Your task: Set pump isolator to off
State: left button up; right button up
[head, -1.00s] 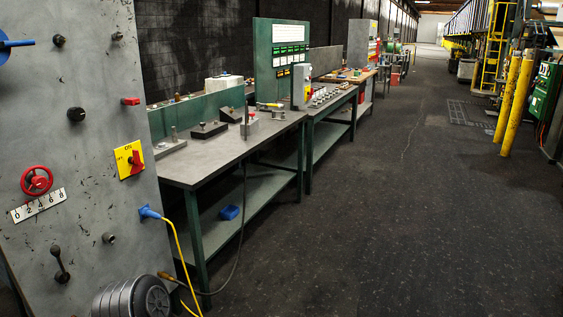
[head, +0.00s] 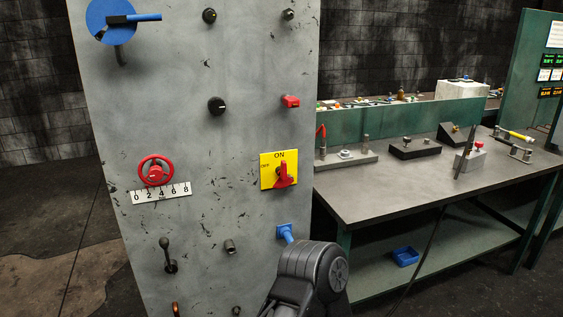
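The rotary isolator (head: 283,174) has a red handle on a yellow plate (head: 268,159) and is fixed low on the right side of the grey panel (head: 215,150). The plate reads ON at the top and appears to read OFF at the left. The red handle stands near upright, roughly toward ON. Neither gripper shows in the head view. A dark grey rounded link of my arm is at the bottom, right of centre, below the isolator, and nothing of mine touches the handle.
The panel also carries a blue disc with a lever (head: 111,20), black knobs (head: 216,105), a red button (head: 290,101), a red handwheel (head: 156,170), a black lever (head: 168,255) and a blue plug (head: 285,232). A workbench (head: 400,192) stands close on the right.

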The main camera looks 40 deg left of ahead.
aim_at(285, 175)
jog(key=i+l+u, duration=0.25)
jog(key=i+u, duration=0.2)
jog(key=i+l+u, duration=0.5)
jog(key=i+j, duration=0.05)
jog(key=j, duration=0.05)
